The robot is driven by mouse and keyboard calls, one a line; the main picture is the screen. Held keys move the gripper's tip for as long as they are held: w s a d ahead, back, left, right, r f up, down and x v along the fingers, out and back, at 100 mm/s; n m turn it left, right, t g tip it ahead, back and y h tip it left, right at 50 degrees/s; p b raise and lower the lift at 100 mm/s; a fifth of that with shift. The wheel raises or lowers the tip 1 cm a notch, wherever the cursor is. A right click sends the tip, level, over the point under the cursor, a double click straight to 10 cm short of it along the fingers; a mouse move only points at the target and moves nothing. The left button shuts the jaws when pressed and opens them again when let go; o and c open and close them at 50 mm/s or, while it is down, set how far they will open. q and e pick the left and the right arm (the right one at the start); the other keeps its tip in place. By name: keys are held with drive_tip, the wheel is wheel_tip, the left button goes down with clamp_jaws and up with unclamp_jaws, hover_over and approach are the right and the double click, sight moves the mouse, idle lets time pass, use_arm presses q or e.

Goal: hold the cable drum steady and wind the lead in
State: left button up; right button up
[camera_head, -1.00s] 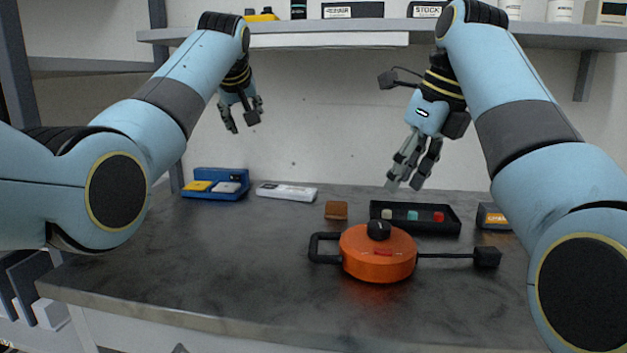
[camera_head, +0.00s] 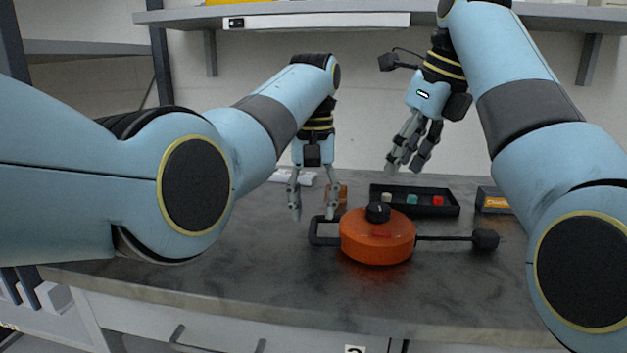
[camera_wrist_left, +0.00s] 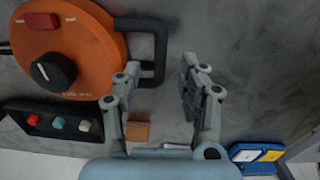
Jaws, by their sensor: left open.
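The orange cable drum (camera_head: 378,240) lies flat on the bench, with a black knob (camera_head: 377,212) on top and a black loop handle (camera_head: 323,240) at its left. Its black lead (camera_head: 447,239) runs out to the right and ends in a plug (camera_head: 485,240). My left gripper (camera_head: 314,212) is open above the handle, pointing down. In the left wrist view the handle (camera_wrist_left: 160,55) lies between or below the fingertips, closer to the left finger; contact cannot be told.
Behind the drum are a black tray (camera_head: 428,208) with coloured pieces, a small brown block (camera_head: 341,193) and a box (camera_head: 491,199) at the right. A blue case (camera_wrist_left: 255,156) shows in the left wrist view. The bench in front of the drum is clear.

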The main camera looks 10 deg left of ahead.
sight(313, 225)
use_arm(q)
wheel_tip(313, 225, down, 5)
idle(0.3)
clamp_jaws()
idle(0.5)
